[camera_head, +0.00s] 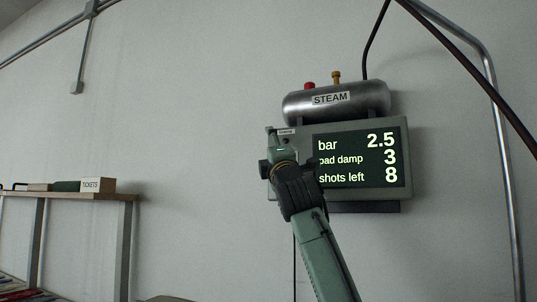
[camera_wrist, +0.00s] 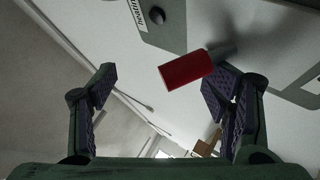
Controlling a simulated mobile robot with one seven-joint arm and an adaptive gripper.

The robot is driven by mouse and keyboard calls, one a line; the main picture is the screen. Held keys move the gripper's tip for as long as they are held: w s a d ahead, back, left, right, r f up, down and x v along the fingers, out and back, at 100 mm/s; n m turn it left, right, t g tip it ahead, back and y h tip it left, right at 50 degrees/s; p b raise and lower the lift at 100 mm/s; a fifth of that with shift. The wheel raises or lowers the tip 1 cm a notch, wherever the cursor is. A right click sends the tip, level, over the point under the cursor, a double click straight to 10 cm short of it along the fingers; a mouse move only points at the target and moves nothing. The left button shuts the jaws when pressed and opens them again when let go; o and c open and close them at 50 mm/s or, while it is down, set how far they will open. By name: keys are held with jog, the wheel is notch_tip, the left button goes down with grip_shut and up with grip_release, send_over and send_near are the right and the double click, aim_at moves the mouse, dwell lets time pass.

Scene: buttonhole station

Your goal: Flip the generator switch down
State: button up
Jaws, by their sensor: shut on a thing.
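The generator switch shows in the wrist view as a red handle (camera_wrist: 187,70) on a grey stem, standing out from the panel. My gripper (camera_wrist: 160,82) is shut on the handle. The handle lies close against the right finger, with a visible gap on the left finger's side. In the head view my gripper (camera_head: 281,150) is at the left edge of the grey-green steam panel (camera_head: 360,194) and hides the switch there. Whether the switch is up or down cannot be told.
The panel's screen (camera_head: 360,158) reads bar 2.5, pad damp 3, shots left 8. A steel STEAM tank (camera_head: 350,108) sits above it. A dark hose (camera_head: 465,75) and a pipe (camera_head: 505,150) run at the right. A shelf (camera_head: 90,196) with a TICKETS box (camera_head: 98,185) stands left.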

jog(key=o, duration=0.3)
jog(key=shift+t, duration=0.3)
jog(key=s+r, duration=0.3)
jog(key=s, duration=0.1)
jog(key=shift+d+r, duration=0.15)
jog(key=shift+d, duration=0.2)
jog(key=shift+o, duration=0.2)
jog(key=shift+s+a+r, duration=0.1)
jog(key=shift+s+r, duration=0.2)
jog(key=shift+s, duration=0.2)
jog(key=shift+s+r, duration=0.3)
jog(key=shift+s, duration=0.2)
jog(key=shift+s+d+r, duration=0.3)
jog(key=shift+s+d, duration=0.25)
jog(key=shift+s, duration=0.05)
jog(key=shift+s+d+r, duration=0.3)
jog(key=shift+s+d, duration=0.25)
jog(key=c, duration=0.6)
jog(key=shift+s+a+r+p, duration=0.1)
jog(key=shift+s+r+p, duration=0.15)
jog(key=shift+s, duration=0.5)
jog(key=shift+s+a+r+p, duration=0.1)
jog(key=shift+s+r+p, duration=0.15)
jog(key=shift+s, duration=0.5)
jog(key=shift+r+p, duration=0.1)
jog(key=shift+p, duration=0.25)
jog(key=shift+f, duration=0.2)
